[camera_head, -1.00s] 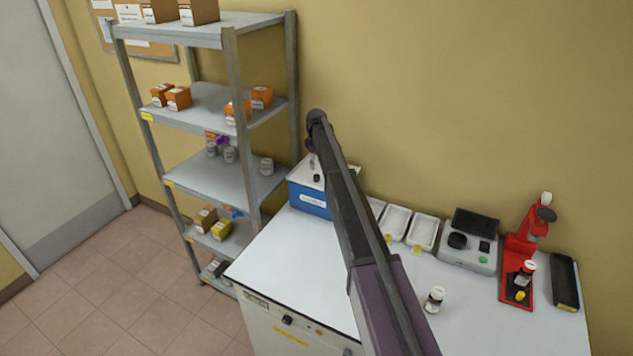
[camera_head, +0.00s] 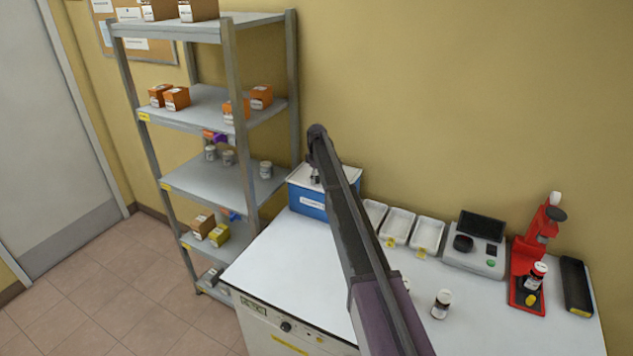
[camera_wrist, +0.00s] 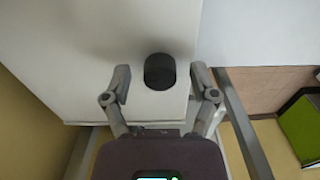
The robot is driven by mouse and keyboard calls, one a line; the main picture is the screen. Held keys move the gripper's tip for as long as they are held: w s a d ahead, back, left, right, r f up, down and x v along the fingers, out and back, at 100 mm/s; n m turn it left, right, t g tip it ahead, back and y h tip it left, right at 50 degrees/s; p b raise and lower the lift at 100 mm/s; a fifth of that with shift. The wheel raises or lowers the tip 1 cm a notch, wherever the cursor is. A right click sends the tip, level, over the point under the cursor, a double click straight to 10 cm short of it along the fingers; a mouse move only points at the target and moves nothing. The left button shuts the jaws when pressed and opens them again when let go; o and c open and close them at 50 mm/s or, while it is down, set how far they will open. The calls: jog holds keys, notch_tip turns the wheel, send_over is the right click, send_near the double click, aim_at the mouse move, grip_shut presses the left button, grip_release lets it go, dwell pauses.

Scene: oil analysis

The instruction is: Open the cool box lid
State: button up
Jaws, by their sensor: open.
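The cool box (camera_head: 309,203) is a blue box with a white lid at the far left corner of the white worktop. Its lid (camera_wrist: 110,50) fills much of the wrist view and looks shut. A black oval knob (camera_wrist: 160,71) stands on the lid. My gripper (camera_wrist: 161,84) is open, with one finger on each side of the knob and gaps showing between fingers and knob. In the head view my arm partly hides the box and its lid.
White trays (camera_head: 397,226), a grey instrument (camera_head: 474,246) and a red stand (camera_head: 532,262) line the back of the worktop (camera_head: 290,262). A small bottle (camera_head: 441,303) stands near my arm. A grey shelf rack (camera_head: 205,183) is left of the box.

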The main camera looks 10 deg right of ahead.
dwell(0.3)
grip_shut()
jog(key=s+a, duration=0.9)
jog(key=s, duration=0.5)
jog(key=shift+a, duration=0.2)
grip_release()
